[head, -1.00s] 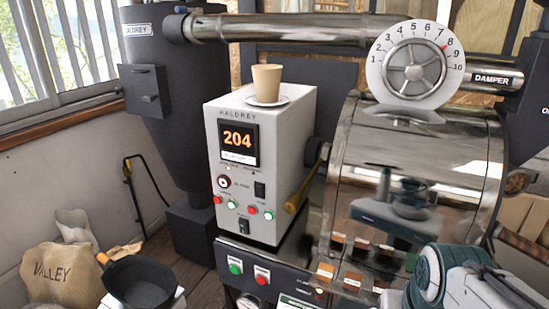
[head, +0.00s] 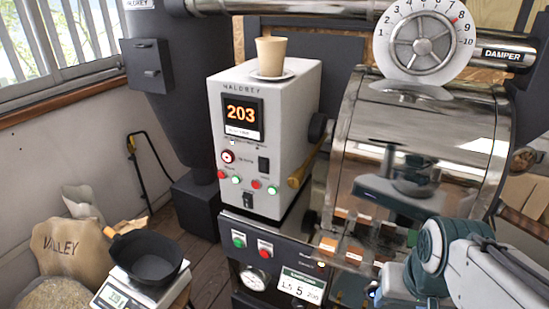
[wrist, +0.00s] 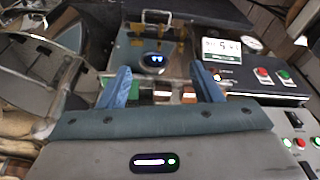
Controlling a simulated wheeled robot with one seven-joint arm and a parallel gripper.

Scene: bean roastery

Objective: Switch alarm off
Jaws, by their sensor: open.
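The grey control box (head: 268,110) shows an orange 203. I cannot read which control is the alarm. The box's edge, with lamps and a black switch (wrist: 295,118), shows at the right of the wrist view. My gripper (wrist: 162,86) is open and empty, its blue fingers apart in front of the lower machine; in the head view my arm is at lower right, clear of the control box.
The lower panel has a green button (head: 239,239), a red button (head: 265,249), a gauge (head: 254,278) and a display (head: 300,286). A paper cup (head: 271,56) stands on the box. A wooden handle (head: 301,172) and the shiny drum (head: 410,140) lie to its right.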

